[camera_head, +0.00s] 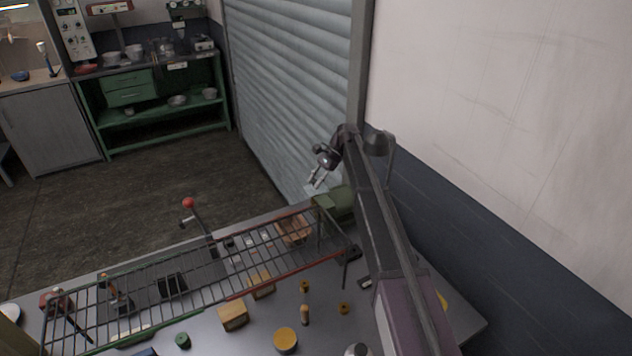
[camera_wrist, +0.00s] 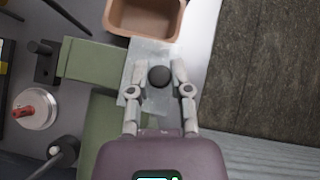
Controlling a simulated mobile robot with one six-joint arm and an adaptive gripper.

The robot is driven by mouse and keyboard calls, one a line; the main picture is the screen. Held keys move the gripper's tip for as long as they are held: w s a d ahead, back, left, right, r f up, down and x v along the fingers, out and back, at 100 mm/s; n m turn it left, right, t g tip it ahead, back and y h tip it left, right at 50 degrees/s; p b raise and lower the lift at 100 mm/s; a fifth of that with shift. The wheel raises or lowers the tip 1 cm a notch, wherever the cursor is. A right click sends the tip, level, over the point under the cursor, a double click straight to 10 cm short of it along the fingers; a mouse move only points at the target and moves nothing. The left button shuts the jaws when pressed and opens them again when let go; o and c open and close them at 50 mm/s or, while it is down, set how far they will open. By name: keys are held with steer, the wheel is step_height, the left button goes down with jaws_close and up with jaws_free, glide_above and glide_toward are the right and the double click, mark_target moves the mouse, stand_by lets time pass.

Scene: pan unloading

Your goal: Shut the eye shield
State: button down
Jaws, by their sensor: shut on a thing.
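The eye shield is a clear, pale plate (camera_wrist: 133,92) with a round dark knob (camera_wrist: 159,76), beside a green machine body (camera_wrist: 95,62). In the head view the green machine (camera_head: 338,203) stands at the far right end of the bench, and the shield shows only faintly by the fingers. My gripper (camera_head: 318,181) reaches it from above.
A brown open bin (camera_wrist: 145,18) lies close beyond the shield. Wooden blocks (camera_head: 233,316) and small round parts lie in front. A roller shutter (camera_head: 290,90) and wall are close behind my arm.

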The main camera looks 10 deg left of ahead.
mark_target(309, 191)
steer(key=c, duration=0.5)
jaws_free()
steer(key=shift+c, duration=0.2)
steer(key=shift+s+d+r+m+t+y+p, duration=0.25)
steer(key=shift+d+r+m+y, duration=0.15)
steer(key=shift+r+y, duration=0.15)
steer(key=shift+s+d+r+m+t+y+p, duration=0.1)
steer(key=shift+s+d+r+m+t+y, duration=0.15)
steer(key=shift+d+r+m+y, duration=0.25)
steer(key=d+f+m+t+y+b, duration=0.1)
steer(key=y+b, duration=0.1)
steer(key=b, duration=0.1)
steer(key=shift+s+d+f, duration=0.1)
steer(key=shift+s+d, duration=0.05)
steer(key=s+d+f+m+t+y+b, duration=0.1)
steer(key=d+m+t+y+b, duration=0.6)
steer(key=d+m+b, duration=0.2)
steer(key=shift+s+d+b, duration=0.3)
steer(key=shift+d+b, duration=0.3)
steer(key=shift+b, duration=0.45)
